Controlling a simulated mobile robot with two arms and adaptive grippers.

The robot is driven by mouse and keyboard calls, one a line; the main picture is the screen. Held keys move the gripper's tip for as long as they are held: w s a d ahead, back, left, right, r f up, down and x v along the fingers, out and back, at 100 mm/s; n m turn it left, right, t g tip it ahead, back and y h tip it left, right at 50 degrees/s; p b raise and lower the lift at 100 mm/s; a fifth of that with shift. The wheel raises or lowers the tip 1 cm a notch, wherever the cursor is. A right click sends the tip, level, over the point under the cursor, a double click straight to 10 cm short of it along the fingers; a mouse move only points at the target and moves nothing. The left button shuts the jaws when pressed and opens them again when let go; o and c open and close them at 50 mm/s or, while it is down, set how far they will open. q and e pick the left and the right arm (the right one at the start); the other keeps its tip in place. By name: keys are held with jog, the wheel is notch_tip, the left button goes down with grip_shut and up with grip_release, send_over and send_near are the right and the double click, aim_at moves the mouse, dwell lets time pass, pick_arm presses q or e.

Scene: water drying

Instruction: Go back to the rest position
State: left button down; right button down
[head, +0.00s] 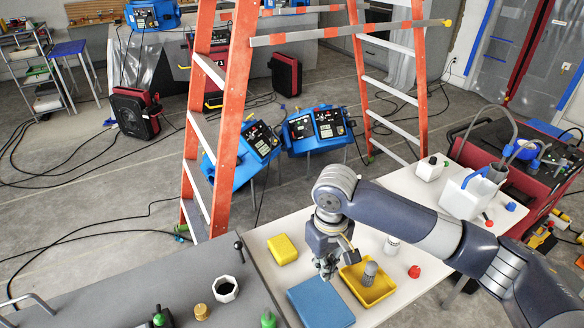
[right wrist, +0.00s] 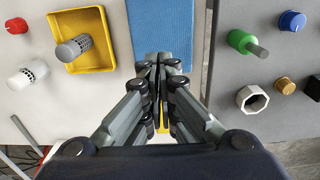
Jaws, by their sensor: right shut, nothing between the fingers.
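My right gripper (head: 328,270) is shut and empty. In the head view it hangs over the white table (head: 262,240), by the blue cloth (head: 320,303) and the yellow tray (head: 376,292). In the right wrist view the closed fingers (right wrist: 160,66) reach over the near part of the blue cloth (right wrist: 160,24). Whether the fingertips touch anything is hard to tell, but they look raised. My right arm comes in from the lower right of the head view. My left gripper does not show.
The yellow tray holds a grey cylinder (head: 370,270). A yellow block (head: 282,249) lies left of the gripper. A grey worktop (head: 150,285) with a white hex nut (head: 225,289) and green-handled parts adjoins on the left. An orange stepladder (head: 227,130) stands behind the table.

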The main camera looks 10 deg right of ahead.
jog(key=s+a+f+y, duration=0.1)
jog(key=s+a+f, duration=0.1)
jog(key=s+a, duration=0.1)
jog(key=s+a+f+n+t+y, duration=0.1)
jog(key=s+a+f, duration=0.1)
jog(key=s, duration=0.1)
jog(key=s+a+f+y, duration=0.1)
jog(key=s+a+f, duration=0.1)
jog(key=s+a, duration=0.1)
jog(key=shift+s+a+f+n+t+y, duration=0.1)
jog(key=shift+a+n+t+y, duration=0.2)
jog(key=shift+t+y, duration=0.1)
jog(key=s+d+f+m+t+h, duration=0.1)
jog(key=s+d+f+m+h, duration=0.1)
jog(key=s+d, duration=0.5)
jog(key=s+d+f+m+h, duration=0.2)
jog(key=s+d, duration=0.4)
jog(key=d, duration=0.2)
notch_tip(320, 180, down, 27)
jog(key=b, duration=0.2)
jog(key=s+d+f+g+b, duration=0.2)
jog(key=s+f, duration=1.6)
jog(key=f, duration=0.1)
jog(key=shift+d+f+n, duration=0.2)
jog(key=shift+d+n, duration=0.2)
